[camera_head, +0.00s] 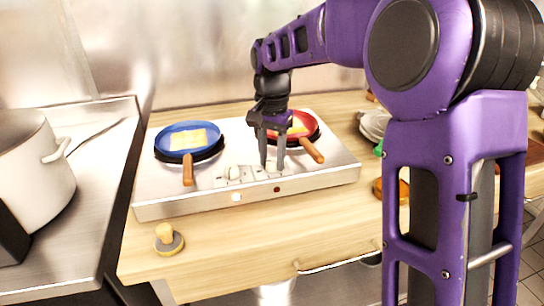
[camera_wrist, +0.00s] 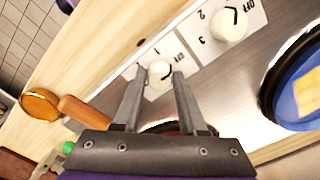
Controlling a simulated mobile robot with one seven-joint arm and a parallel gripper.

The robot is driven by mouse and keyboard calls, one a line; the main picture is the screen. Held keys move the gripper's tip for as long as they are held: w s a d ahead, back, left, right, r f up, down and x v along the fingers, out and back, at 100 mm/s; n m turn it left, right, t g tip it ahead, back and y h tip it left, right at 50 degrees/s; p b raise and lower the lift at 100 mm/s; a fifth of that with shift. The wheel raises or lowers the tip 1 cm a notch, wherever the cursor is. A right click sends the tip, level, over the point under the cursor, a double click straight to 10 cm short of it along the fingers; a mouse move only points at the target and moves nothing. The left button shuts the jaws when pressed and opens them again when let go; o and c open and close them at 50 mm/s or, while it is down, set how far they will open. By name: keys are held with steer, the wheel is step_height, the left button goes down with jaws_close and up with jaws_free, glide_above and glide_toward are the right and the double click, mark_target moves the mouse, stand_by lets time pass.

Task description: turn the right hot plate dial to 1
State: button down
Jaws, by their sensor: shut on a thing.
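The white right hot plate dial (camera_wrist: 158,76) sits between my two fingertips in the wrist view. My gripper (camera_head: 272,166) points down at the front panel of the hot plate (camera_head: 320,177) and is shut on this dial. A dark pointer mark on the dial slants to the upper right in the wrist view. Part of its printed scale is covered by my fingers, so I cannot tell its setting for sure. The left dial (camera_wrist: 230,24) stands apart, with 2, 3 and OFF printed around it.
A red pan (camera_head: 302,126) with a wooden handle stands just behind and right of my gripper. A blue pan (camera_head: 189,137) holding food stands on the left plate. A big pot (camera_head: 30,165) stands far left.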

steer(key=shift+r, duration=0.1)
steer(key=n+p, duration=0.2)
steer(key=shift+r+n, duration=0.1)
steer(key=shift+n, duration=0.2)
steer(key=n+p, duration=0.3)
steer(key=shift+n, duration=0.3)
steer(key=n+p, duration=0.2)
steer(key=n, duration=0.3)
steer(key=shift+p, duration=0.35)
steer(key=shift+n, duration=0.4)
steer(key=shift+c, duration=2.3)
jaws_free()
steer(key=shift+f, duration=0.2)
